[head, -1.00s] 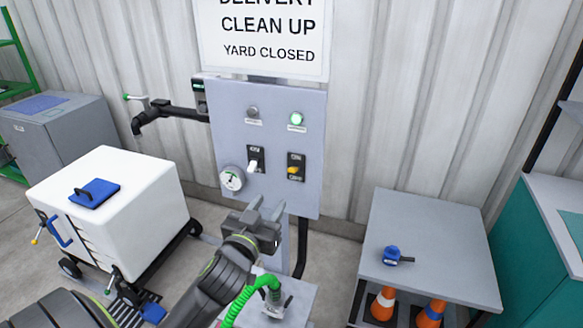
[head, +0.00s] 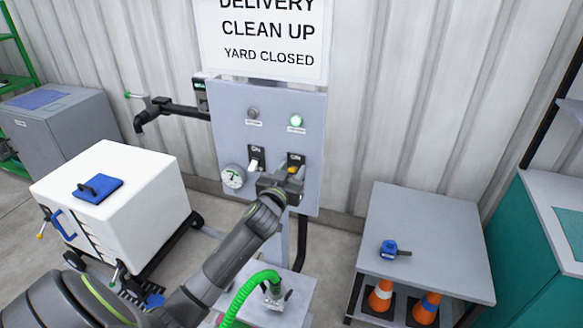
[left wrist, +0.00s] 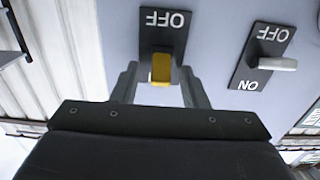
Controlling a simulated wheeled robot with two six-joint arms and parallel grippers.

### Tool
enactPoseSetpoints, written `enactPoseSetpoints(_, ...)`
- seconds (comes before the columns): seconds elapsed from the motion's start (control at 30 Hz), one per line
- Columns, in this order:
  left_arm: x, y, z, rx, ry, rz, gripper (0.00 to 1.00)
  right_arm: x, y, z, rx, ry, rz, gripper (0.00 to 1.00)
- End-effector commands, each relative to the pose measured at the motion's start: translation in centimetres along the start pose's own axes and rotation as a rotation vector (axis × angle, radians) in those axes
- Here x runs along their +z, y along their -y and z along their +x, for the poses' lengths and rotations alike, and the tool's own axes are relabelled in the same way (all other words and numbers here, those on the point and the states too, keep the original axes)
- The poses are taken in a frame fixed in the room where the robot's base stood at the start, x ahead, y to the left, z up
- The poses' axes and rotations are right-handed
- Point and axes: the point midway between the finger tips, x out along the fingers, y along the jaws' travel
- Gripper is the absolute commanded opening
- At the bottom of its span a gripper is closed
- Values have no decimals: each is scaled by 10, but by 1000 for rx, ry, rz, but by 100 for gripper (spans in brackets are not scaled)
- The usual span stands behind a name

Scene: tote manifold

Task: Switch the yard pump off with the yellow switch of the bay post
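The bay post's grey panel (head: 228,118) stands against the wall in the head view. Its yellow switch (head: 293,169) is at the lower right, partly covered by my left gripper (head: 283,180). In the left wrist view, which is upside down, the yellow switch (left wrist: 161,68) shows between the two open fingers of my left gripper (left wrist: 160,72), with a gap on each side. The OFF word on its plate shows; the lever sits towards the opposite, hidden end. A green lamp (head: 296,121) above this switch is lit. My right gripper is out of view.
A white switch (head: 254,164) sits left of the yellow one, with a round gauge (head: 232,177) beside it. A grey lamp (head: 253,112) is unlit. A white tank cart (head: 150,190) stands left; a grey table (head: 430,225) with a blue item (head: 390,248) stands right.

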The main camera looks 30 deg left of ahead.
Motion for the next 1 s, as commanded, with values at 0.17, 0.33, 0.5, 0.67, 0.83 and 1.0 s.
enactPoseSetpoints(0.17,0,0,5,0,0,0,40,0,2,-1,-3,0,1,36)
enactPoseSetpoints(0.33,0,0,5,0,0,1,40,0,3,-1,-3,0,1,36)
enactPoseSetpoints(0.5,0,0,5,0,0,1,24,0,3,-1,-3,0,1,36)
enactPoseSetpoints(0.67,0,0,5,0,0,1,3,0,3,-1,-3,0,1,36)
enactPoseSetpoints(0.83,1,0,5,0,-1,0,0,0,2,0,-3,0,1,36)
enactPoseSetpoints(1.0,3,0,4,0,-12,1,0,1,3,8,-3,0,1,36)
